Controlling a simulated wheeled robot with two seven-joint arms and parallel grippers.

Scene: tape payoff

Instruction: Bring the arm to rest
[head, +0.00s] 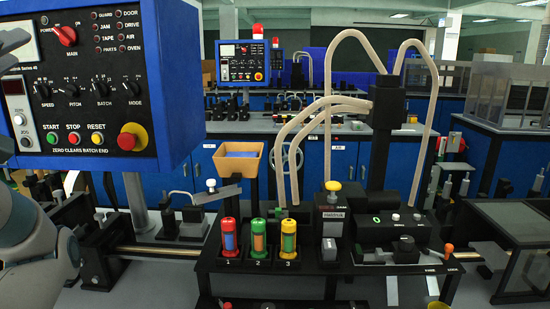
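My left arm (38,245) comes in at the left edge as large grey-white links, low in front of the bench. A small grey-white part of it (14,42) also shows at the upper left, in front of the blue control panel (172,80). The fingertips of my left gripper are not clear at the frame edge, so I cannot tell whether it is open or shut, or whether it holds anything. My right arm and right gripper are not in view.
The panel stands close to my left arm. A rack with red, green and yellow-capped cylinders (259,240) stands mid-front. A tan bin (239,158) is behind it. A black machine with curved beige tubes (387,110) stands right of centre. A glass-sided box (510,235) is at right.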

